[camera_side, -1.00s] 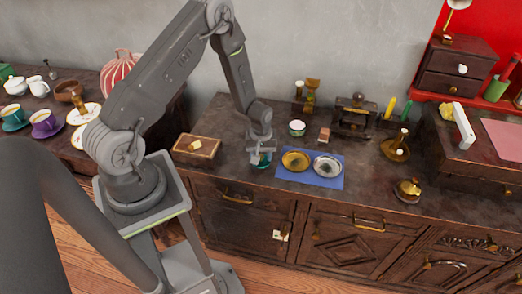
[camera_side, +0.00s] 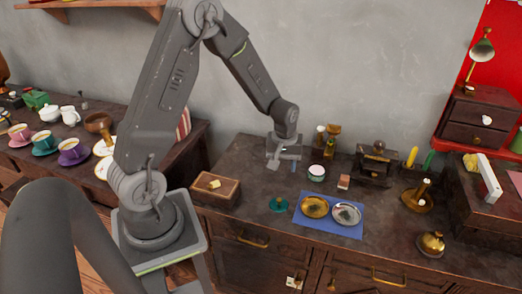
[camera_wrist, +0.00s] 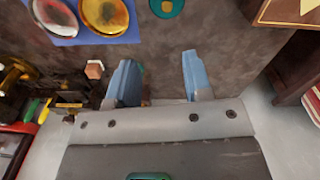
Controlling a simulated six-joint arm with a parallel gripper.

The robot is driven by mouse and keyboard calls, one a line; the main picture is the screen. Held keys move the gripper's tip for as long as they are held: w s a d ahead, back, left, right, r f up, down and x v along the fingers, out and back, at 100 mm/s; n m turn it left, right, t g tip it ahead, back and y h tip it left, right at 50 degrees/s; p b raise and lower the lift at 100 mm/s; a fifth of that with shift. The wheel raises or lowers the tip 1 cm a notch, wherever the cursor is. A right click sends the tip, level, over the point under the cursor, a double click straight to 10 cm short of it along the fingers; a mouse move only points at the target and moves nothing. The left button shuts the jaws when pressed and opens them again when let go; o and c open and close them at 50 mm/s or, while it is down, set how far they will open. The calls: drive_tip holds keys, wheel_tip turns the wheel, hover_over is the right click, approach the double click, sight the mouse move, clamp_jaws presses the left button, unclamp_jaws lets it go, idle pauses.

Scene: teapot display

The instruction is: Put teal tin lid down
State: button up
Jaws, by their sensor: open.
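The teal tin lid (camera_side: 278,204) lies on the dark counter, just left of the blue mat. In the wrist view the lid (camera_wrist: 166,14) shows at the top edge, partly cut off, with a gold spot in its middle. My gripper (camera_side: 283,166) is above the counter, behind the lid and apart from it. In the wrist view its two fingers (camera_wrist: 158,70) are spread with nothing between them.
A blue mat (camera_side: 334,231) carries a gold dish (camera_side: 314,207) and a silver dish (camera_side: 346,214). A white-and-green tin (camera_side: 316,173) and a small block (camera_side: 343,182) stand behind it. A wooden box (camera_side: 215,191) is at left.

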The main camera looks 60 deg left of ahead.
drive_tip(key=s+d+r+m+t, duration=0.1)
drive_tip(key=s+d+r+m, duration=0.15)
drive_tip(key=r, duration=0.45)
drive_tip(key=s+d+r+m+t, duration=0.15)
drive_tip(key=d+r, duration=0.25)
drive_tip(key=r, duration=0.4)
drive_tip(key=s+d+r+m+t, duration=0.1)
drive_tip(key=s+d+r+m, duration=0.2)
drive_tip(key=s, duration=0.3)
drive_tip(key=s+d+r+m+t, duration=0.1)
drive_tip(key=s+d+r+m, duration=0.2)
drive_tip(key=s, duration=0.4)
drive_tip(key=shift+s+d+r+m+t, duration=0.2)
drive_tip(key=shift+r+m+t, duration=0.25)
drive_tip(key=shift+r, duration=0.5)
